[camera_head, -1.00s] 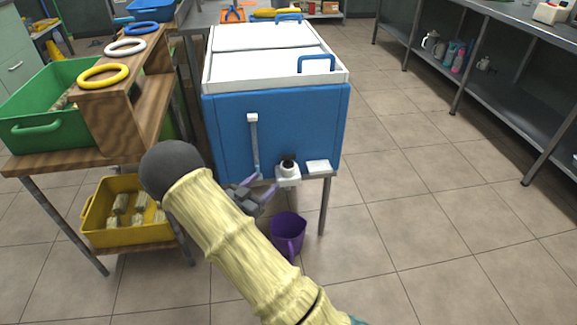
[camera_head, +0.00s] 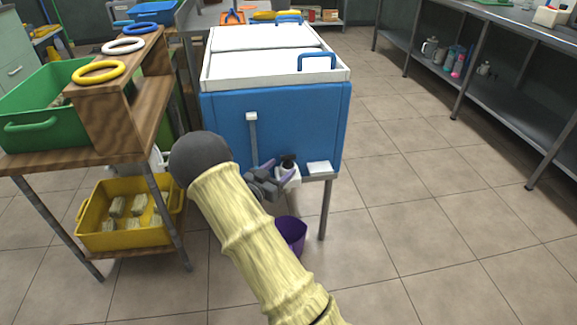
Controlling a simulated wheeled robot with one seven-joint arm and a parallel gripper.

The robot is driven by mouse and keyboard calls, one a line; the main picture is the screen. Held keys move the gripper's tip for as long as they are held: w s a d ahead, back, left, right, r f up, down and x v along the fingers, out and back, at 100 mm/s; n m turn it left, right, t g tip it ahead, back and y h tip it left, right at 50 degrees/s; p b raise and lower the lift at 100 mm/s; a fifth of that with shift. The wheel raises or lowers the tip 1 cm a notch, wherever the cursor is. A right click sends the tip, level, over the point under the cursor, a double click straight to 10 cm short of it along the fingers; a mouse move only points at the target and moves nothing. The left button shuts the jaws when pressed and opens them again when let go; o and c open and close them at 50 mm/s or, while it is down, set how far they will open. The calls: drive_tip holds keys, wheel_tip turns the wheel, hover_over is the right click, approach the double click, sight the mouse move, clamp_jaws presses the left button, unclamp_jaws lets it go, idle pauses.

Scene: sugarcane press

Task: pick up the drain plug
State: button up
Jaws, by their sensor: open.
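A small black piece, which looks like the drain plug (camera_head: 288,161), sits upright in a white fitting (camera_head: 291,181) at the lower front of the blue cooler box (camera_head: 305,120). My gripper (camera_head: 279,171) is open, its purple fingers right at the white fitting and just below and left of the black piece. It partly covers the fitting. I cannot tell whether a finger touches the plug or the fitting. Nothing shows held between the fingers.
A purple bucket (camera_head: 292,232) stands on the floor below the fitting, partly behind my arm. A small white block (camera_head: 319,168) sits right of the fitting. A wooden stand (camera_head: 150,110) with a yellow bin (camera_head: 95,240) is at left. The floor at right is clear.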

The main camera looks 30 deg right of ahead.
sight(287, 163)
drive_tip(key=x, duration=0.1)
drive_tip(key=b+x, duration=0.1)
drive_tip(key=x, duration=0.1)
drive_tip(key=shift+w+d+f, duration=0.2)
drive_tip(key=shift+d+f, duration=0.05)
drive_tip(key=shift+c, duration=0.2)
drive_tip(key=c, duration=1)
